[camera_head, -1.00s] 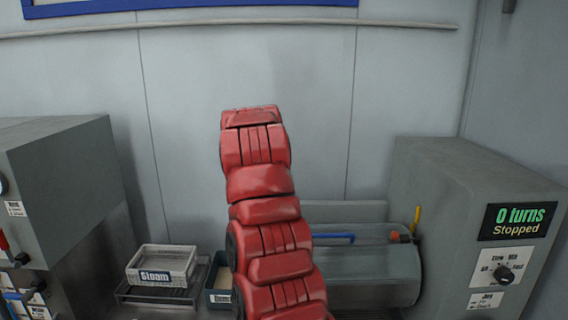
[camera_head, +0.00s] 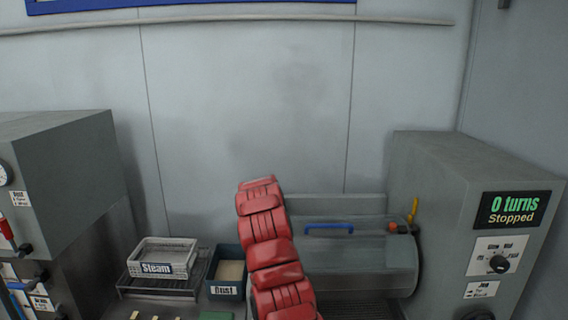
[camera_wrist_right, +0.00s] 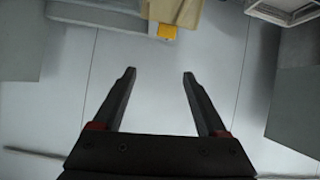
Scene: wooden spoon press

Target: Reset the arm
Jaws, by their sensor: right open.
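My right gripper (camera_wrist_right: 159,73) shows in the right wrist view with its two dark fingers spread wide and nothing between them. Behind the fingers is the grey wall. In the head view a red segmented arm of mine rises from the bottom middle, leaning a little left, in front of the drum machine; no gripper shows on it there. My left gripper is in neither view.
The white "Steam" basket (camera_head: 166,258) sits on a dark rack (camera_head: 150,290) at left. A dark blue bin (camera_head: 226,291) stands beside it. A grey drum (camera_head: 370,262) with a blue handle joins a control box (camera_head: 440,190) reading "0 turns Stopped".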

